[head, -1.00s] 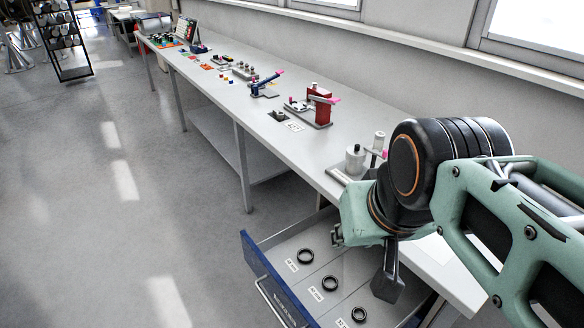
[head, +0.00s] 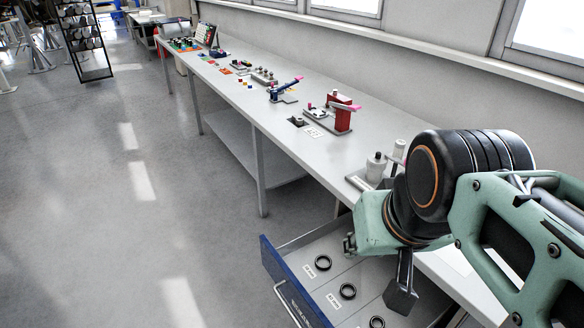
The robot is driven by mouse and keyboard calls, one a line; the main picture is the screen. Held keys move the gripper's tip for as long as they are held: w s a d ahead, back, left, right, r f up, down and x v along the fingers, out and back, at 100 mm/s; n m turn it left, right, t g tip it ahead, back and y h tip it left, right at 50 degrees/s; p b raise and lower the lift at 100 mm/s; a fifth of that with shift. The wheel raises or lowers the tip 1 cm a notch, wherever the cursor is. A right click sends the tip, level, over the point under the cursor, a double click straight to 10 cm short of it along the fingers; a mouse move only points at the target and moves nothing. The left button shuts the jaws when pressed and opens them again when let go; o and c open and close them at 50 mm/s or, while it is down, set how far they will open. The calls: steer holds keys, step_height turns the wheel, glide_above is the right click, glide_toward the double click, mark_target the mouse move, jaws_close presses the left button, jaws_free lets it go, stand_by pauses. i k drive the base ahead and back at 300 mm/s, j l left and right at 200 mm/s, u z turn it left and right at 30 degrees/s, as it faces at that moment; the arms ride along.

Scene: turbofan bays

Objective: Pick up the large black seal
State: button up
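Three black ring seals lie in a row in the open drawer: one far (head: 323,256), one in the middle (head: 341,285) and one near (head: 371,321), cut by the bottom edge of the head view. They look similar in size. Small white labels lie beside them, too small to read, so I cannot tell which is the large seal. My gripper (head: 401,298) hangs above the drawer's right part, to the right of the seals. Only a dark finger part shows below the green wrist; the rest is hidden. I see nothing held, and cannot tell whether it is open.
The drawer (head: 292,290) has a blue front with a handle and sticks out below the long grey workbench (head: 290,150). A red press-like fixture (head: 343,116), a blue tool fixture (head: 284,91) and a pale cylinder (head: 376,168) stand on the bench.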

mark_target(327, 258)
steer(key=k+l+u, duration=0.2)
steer(key=k+z, duration=0.2)
steer(key=k, duration=0.25)
steer(key=z, duration=1.25)
steer(key=j+z, duration=0.15)
steer(key=z, duration=0.25)
steer(key=j+z, duration=0.15)
steer(key=z, duration=0.2)
steer(key=j, duration=2.35)
